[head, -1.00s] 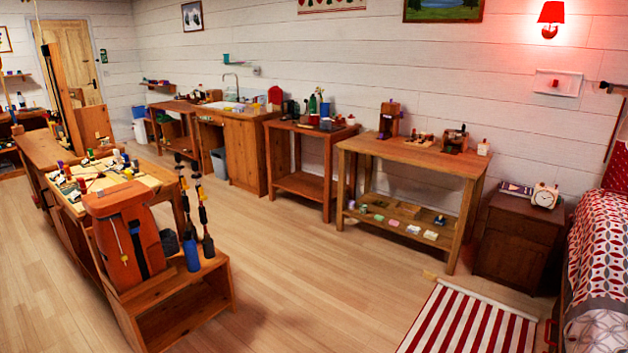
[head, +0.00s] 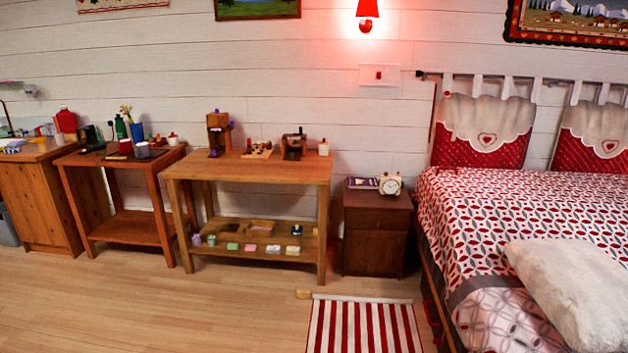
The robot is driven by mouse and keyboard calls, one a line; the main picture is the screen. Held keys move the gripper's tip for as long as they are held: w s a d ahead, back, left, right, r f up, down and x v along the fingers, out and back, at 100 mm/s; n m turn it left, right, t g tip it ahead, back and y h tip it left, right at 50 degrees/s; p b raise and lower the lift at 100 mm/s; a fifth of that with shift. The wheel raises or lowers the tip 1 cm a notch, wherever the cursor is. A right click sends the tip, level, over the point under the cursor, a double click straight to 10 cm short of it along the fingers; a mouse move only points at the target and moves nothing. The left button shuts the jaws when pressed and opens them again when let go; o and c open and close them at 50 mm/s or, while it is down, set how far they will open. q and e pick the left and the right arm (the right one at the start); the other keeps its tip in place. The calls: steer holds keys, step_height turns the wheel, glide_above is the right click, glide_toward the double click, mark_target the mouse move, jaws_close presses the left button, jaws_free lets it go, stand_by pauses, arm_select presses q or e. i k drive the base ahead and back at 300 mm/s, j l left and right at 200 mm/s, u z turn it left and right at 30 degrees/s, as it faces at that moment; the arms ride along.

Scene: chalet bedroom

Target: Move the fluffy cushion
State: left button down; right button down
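A fluffy cushion (head: 575,290), off-white and furry, lies on the near part of the bed, at the lower right of the head view. Its right and near parts are cut off by the picture edge. The bed (head: 465,200) has a red, white and grey patterned cover, and the cushion rests on top of it. Neither of my grippers shows in the head view.
A red-and-white striped rug (head: 363,328) lies on the floor left of the bed. A dark nightstand (head: 375,243) with an alarm clock (head: 390,184) stands beside the bed. A wooden workbench (head: 250,172) lines the wall. The floor (head: 150,310) at front left is clear.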

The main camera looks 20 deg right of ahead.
mark_target(580, 288)
steer(key=i+l+z, duration=0.15)
steer(key=i+z, duration=0.2)
steer(key=i, duration=0.3)
steer(key=i+z, duration=0.4)
steer(key=i, duration=0.2)
steer(key=i+j+z, duration=0.2)
steer(key=i+z, duration=0.15)
steer(key=i, duration=0.3)
